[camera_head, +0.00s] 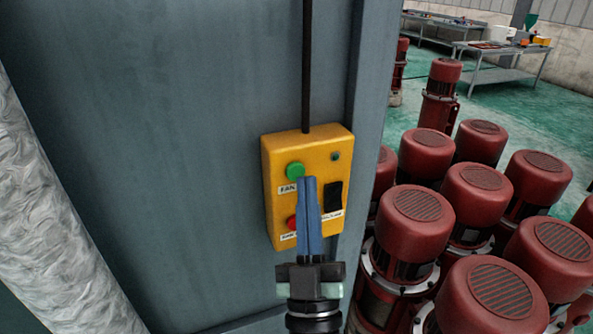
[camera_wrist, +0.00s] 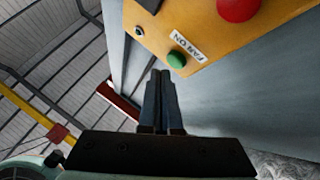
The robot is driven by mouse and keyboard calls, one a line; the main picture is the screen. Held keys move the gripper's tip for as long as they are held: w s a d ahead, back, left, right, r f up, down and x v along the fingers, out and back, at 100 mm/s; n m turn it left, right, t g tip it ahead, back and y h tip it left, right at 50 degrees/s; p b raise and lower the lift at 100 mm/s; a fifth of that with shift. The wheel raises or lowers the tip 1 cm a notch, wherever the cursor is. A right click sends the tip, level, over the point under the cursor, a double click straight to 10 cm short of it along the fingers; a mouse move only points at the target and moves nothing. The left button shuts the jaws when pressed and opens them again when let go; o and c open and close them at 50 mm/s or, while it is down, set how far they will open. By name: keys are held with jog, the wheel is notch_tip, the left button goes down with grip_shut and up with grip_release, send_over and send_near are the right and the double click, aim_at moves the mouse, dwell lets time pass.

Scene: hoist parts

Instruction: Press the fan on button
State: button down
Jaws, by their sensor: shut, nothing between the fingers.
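The yellow control box (camera_head: 320,158) is on the grey-blue panel, with a black cable running up from it. Its green button (camera_head: 295,170) is at the upper left, above a label partly reading FAN. A red button (camera_head: 292,223) is lower down, partly behind my gripper. A black switch (camera_head: 334,195) is on the right. My gripper (camera_head: 307,180) is shut and empty, its blue fingertips just below and right of the green button in the head view. In the wrist view the green button (camera_wrist: 177,59) sits by the FAN ON label, beyond the fingertips (camera_wrist: 160,73); contact is not visible.
Several red motors (camera_head: 415,215) stand close together to the right of the panel. A thick whitish column (camera_head: 55,215) is on the left. Workbenches (camera_head: 480,55) stand far back on the green floor. The panel face around the box is bare.

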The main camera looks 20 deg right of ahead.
jog(key=shift+w+f, duration=0.1)
jog(key=shift+w, duration=0.05)
dwell(0.5)
jog(key=shift+w+b, duration=0.3)
jog(key=shift+b, duration=0.15)
jog(key=shift+w+b, duration=0.35)
jog(key=shift+w, duration=0.05)
dwell(0.4)
jog(key=shift+s, duration=0.85)
jog(key=shift+s+d, duration=0.1)
jog(key=shift+s, duration=2.4)
